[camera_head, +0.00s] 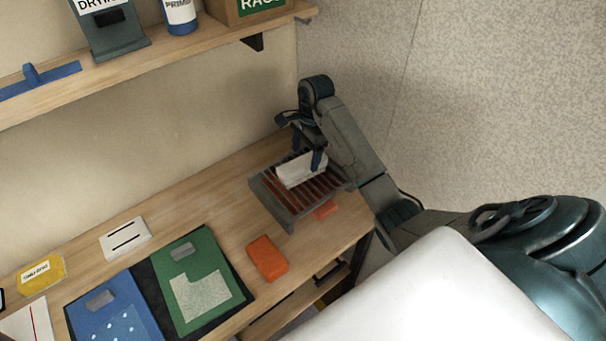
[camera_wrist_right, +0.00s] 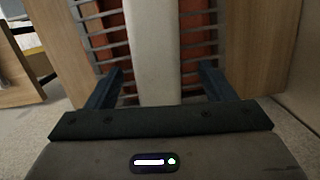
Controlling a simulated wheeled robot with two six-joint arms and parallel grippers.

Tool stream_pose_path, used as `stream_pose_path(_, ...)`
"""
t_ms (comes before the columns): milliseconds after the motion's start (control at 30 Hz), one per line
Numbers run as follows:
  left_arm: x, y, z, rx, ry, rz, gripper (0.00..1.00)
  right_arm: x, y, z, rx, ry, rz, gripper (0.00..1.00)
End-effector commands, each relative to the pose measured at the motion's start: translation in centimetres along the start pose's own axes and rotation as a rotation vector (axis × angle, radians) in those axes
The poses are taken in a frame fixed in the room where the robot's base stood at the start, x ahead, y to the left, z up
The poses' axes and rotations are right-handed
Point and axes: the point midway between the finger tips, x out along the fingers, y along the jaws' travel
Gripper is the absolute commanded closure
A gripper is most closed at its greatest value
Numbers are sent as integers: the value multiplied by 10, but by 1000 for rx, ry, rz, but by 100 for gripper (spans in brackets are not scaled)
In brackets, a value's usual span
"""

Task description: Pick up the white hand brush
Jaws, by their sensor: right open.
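The white hand brush (camera_head: 301,169) lies on a grey slatted rack at the right end of the wooden bench. My right gripper (camera_head: 307,158) is over the rack at the brush. In the right wrist view the brush (camera_wrist_right: 152,50) runs between the two open fingers of my right gripper (camera_wrist_right: 160,88), with a gap on both sides. The fingers partly cover the brush in the head view. My left gripper is in neither view.
The grey rack (camera_head: 277,203) has red-brown strips under its slats. An orange block (camera_head: 267,258), a green board (camera_head: 213,308), a blue board (camera_head: 92,320), a white plate (camera_head: 125,238) and a yellow item (camera_head: 41,276) lie left of it. A shelf (camera_head: 180,54) hangs above.

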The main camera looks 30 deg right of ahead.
Motion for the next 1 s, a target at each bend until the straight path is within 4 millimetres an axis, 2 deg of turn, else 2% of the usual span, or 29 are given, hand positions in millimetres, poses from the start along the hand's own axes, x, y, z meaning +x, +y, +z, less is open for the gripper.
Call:
stream_pose_path(233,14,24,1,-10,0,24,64,17,1,2,-1,-2,0,24)
stream_pose_path(400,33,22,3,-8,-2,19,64,41,4,6,-2,-2,-1,24)
stream_pose_path(533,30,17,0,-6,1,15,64,53,4,6,1,-1,1,24)
stream_pose_path(767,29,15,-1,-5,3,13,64,55,3,6,0,-1,-1,24)
stream_pose_path(1000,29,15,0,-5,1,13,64,55,4,6,0,-1,-1,69)
